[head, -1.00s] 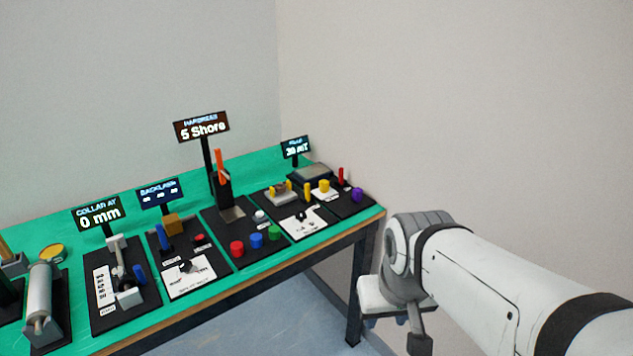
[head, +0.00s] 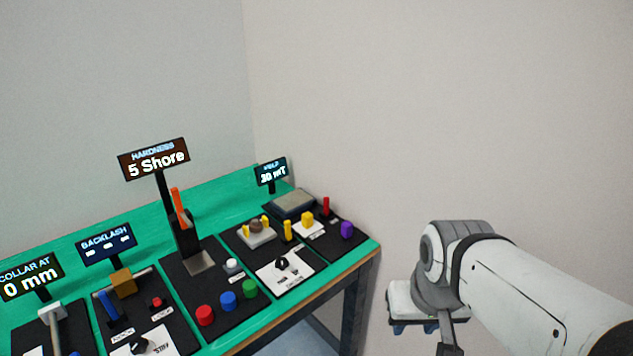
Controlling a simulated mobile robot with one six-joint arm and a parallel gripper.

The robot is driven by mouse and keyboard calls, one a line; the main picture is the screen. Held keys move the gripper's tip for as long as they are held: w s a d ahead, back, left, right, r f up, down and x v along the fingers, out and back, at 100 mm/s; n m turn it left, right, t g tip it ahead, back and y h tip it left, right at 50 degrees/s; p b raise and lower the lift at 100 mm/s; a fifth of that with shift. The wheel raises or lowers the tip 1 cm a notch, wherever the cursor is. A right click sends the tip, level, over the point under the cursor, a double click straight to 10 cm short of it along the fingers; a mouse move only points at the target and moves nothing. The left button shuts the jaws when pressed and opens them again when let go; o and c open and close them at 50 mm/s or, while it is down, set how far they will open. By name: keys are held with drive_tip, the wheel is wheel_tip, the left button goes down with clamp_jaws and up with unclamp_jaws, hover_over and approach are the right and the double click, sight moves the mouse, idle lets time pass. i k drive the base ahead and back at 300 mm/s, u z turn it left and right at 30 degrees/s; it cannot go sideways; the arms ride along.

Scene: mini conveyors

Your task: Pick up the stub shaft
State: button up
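I cannot tell for certain which part is the stub shaft. Upright coloured pegs stand on the black station boards: a blue one (head: 109,305) at the backlash station, a yellow one (head: 287,230) and a red one (head: 326,206) at the far right station. A pale bar (head: 55,327) shows at the collar station, cut off by the lower left edge. My gripper (head: 413,325) hangs at the end of my arm, right of the bench and clear of everything on it. Its fingers are too unclear to tell open from shut.
The green bench (head: 222,189) runs from lower left to the corner. The hardness stand (head: 187,228) and its sign (head: 154,159) rise tall in the middle. Red (head: 205,315), blue (head: 228,301) and green (head: 250,288) pucks lie before it. Walls close off the back and right.

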sight(307, 218)
drive_tip(key=u, duration=0.1)
drive_tip(key=i, duration=1.05)
drive_tip(key=u, duration=0.55)
